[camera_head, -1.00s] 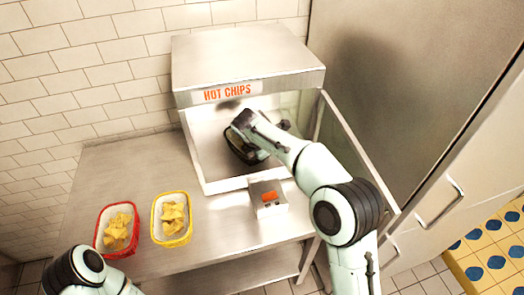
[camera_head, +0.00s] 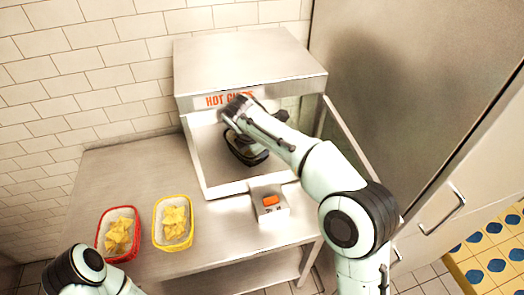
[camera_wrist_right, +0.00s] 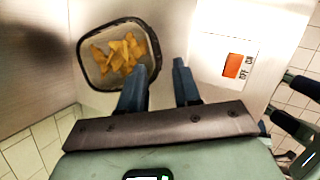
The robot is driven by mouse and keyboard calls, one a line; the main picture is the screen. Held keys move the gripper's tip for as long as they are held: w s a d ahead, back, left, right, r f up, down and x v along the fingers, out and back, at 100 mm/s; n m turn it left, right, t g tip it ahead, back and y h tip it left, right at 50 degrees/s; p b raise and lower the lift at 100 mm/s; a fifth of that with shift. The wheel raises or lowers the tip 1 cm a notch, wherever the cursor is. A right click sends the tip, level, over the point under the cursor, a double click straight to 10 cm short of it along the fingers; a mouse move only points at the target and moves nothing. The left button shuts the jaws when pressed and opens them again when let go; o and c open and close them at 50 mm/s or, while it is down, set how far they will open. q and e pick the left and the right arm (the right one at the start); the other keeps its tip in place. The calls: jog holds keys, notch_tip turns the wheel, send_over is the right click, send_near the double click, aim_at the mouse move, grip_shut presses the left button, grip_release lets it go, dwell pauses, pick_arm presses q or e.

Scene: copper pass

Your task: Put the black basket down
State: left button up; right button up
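The black basket (camera_head: 246,155) holds yellow chips and is inside the HOT CHIPS warmer. In the right wrist view the black basket (camera_wrist_right: 82,69) is seen from above, with a pale lining. My right gripper (camera_head: 236,112) is above the basket at the warmer's opening and covers part of it. In the right wrist view its fingers (camera_wrist_right: 160,66) are apart with nothing seen clamped between them; the left one overlaps the basket's edge. I cannot tell whether it touches.
The warmer (camera_head: 250,58) stands on a steel counter (camera_head: 120,175). A control box with an orange switch (camera_head: 270,203) is at its front. A red basket (camera_head: 103,246) and a yellow basket (camera_head: 157,236) of chips stand left. A tall steel cabinet (camera_head: 400,90) is right.

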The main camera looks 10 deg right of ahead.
jog(key=v, duration=0.4)
jog(key=shift+r, duration=0.1)
dwell(0.4)
